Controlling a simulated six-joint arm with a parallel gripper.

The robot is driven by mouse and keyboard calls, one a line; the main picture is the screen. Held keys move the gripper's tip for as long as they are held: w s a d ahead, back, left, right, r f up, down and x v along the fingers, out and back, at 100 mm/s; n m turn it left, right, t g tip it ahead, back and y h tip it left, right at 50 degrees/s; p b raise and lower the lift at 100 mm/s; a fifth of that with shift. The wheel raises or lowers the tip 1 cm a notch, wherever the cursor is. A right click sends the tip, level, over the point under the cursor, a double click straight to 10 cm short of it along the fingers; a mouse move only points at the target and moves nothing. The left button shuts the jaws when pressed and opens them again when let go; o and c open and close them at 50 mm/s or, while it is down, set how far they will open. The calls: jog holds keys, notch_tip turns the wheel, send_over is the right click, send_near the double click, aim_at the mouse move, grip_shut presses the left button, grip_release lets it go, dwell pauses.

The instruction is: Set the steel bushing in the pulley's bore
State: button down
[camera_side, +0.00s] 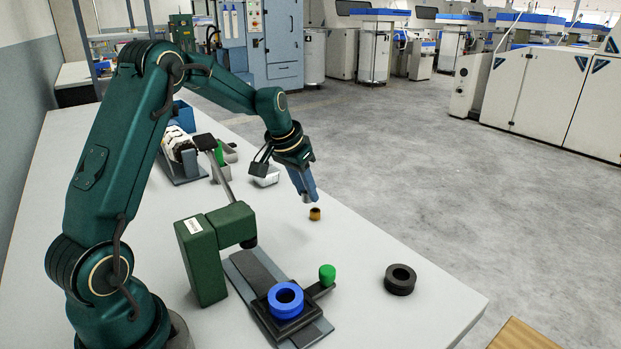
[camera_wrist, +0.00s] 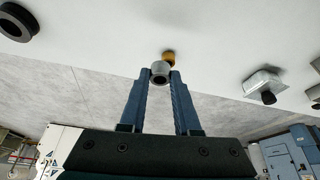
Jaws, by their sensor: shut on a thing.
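My gripper (camera_side: 305,193) is shut on the steel bushing (camera_wrist: 160,72), a short grey ring pinched between the blue fingertips. In the side view only a little of the steel bushing (camera_side: 307,199) shows below the fingers. It appears held just above the table, beside a brass-coloured bushing (camera_side: 315,214); the exact gap is hard to tell. The blue pulley (camera_side: 274,305) sits in a dark fixture on a rail at the front, its bore facing up and looking empty. A black pulley-like ring (camera_side: 400,284) lies flat on the table to the right.
A green arbor press (camera_side: 204,262) with a lever stands left of the blue pulley. A green knob (camera_side: 327,274) rises beside the fixture. A small metal tray (camera_side: 265,177) and other bins stand behind my gripper. The table right of the fixture is mostly clear.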

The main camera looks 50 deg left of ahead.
notch_tip(320, 180, up, 7)
jog(key=s+m, duration=0.1)
jog(key=s, duration=0.2)
jog(key=s+d+r+m, duration=0.1)
jog(key=s+d+r, duration=0.15)
jog(key=d, duration=0.25)
jog(key=n+y, duration=0.2)
jog(key=n, duration=0.5)
send_over(287, 297)
jog(key=s, duration=0.1)
notch_tip(287, 297, down, 4)
jog(key=shift+g, duration=0.4)
jog(key=shift+s+d+f, duration=0.1)
jog(key=shift+d+f, duration=0.1)
jog(key=shift+f, duration=2.15)
jog(key=shift+d+f, duration=0.2)
jog(key=shift+f, duration=2.1)
